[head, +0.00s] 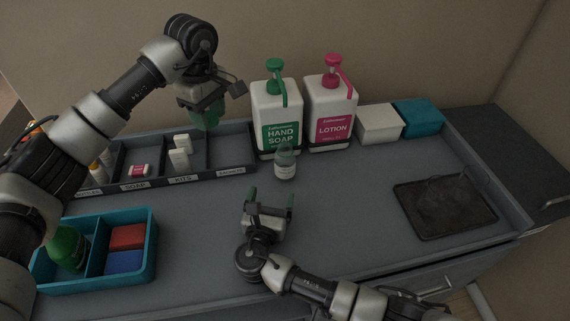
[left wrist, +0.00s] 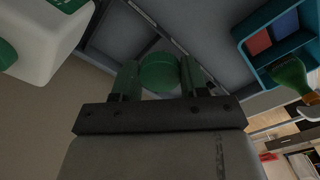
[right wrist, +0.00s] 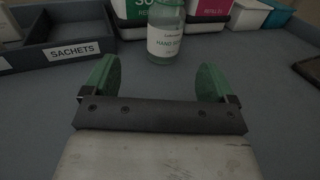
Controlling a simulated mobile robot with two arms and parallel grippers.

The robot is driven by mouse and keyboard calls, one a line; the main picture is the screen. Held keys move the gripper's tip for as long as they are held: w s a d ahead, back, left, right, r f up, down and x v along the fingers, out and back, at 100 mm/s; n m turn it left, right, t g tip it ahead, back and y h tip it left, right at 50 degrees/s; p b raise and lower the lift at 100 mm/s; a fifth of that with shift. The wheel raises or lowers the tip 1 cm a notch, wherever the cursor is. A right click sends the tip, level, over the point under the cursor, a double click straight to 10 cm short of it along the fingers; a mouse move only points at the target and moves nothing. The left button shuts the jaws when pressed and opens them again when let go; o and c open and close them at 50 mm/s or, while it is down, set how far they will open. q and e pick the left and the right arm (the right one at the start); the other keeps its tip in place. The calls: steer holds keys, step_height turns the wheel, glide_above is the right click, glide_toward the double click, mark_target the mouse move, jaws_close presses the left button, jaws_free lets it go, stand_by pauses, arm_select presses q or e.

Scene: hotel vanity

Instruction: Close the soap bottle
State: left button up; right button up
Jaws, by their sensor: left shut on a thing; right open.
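The small clear soap bottle (head: 285,167) stands upright on the counter in front of the large hand soap dispenser. In the right wrist view the bottle (right wrist: 165,40) has a white label, and its top is cut off by the frame. My left gripper (head: 205,112) is raised above the back of the divided organizer, left of the bottle. It is shut on a round green cap, which shows between its fingers in the left wrist view (left wrist: 159,72). My right gripper (head: 271,200) is open and empty, low over the counter in front of the bottle and apart from it.
The hand soap (head: 276,110) and lotion (head: 330,112) pump dispensers stand behind the bottle. A divided organizer (head: 215,178) lies to the left, a teal tray (head: 110,284) front left. A white box (head: 379,123), teal box (head: 417,117) and dark tray (head: 444,207) are right. The middle counter is clear.

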mark_target(280, 168)
arm_select(q)
steer(key=shift+s+r, duration=0.15)
steer(key=shift+s, duration=0.1)
arm_select(e)
steer(key=shift+s+r, duration=0.15)
arm_select(q)
steer(key=shift+s, duration=0.1)
steer(key=f+b, duration=0.3)
steer(key=f, duration=0.1)
steer(key=shift+w+b, duration=0.25)
steer(key=shift+b, duration=0.05)
arm_select(e)
steer(key=w, duration=0.3)
steer(key=w+d, duration=0.1)
steer(key=w, duration=0.2)
steer(key=shift+w+d+f, duration=0.15)
steer(key=shift+w+f, duration=0.05)
steer(key=shift+w+r, duration=0.1)
steer(key=shift+w, duration=0.05)
arm_select(q)
steer(key=shift+s+r, duration=0.15)
steer(key=shift+r, duration=0.05)
arm_select(e)
steer(key=shift+r, duration=0.1)
steer(key=shift+d, duration=0.1)
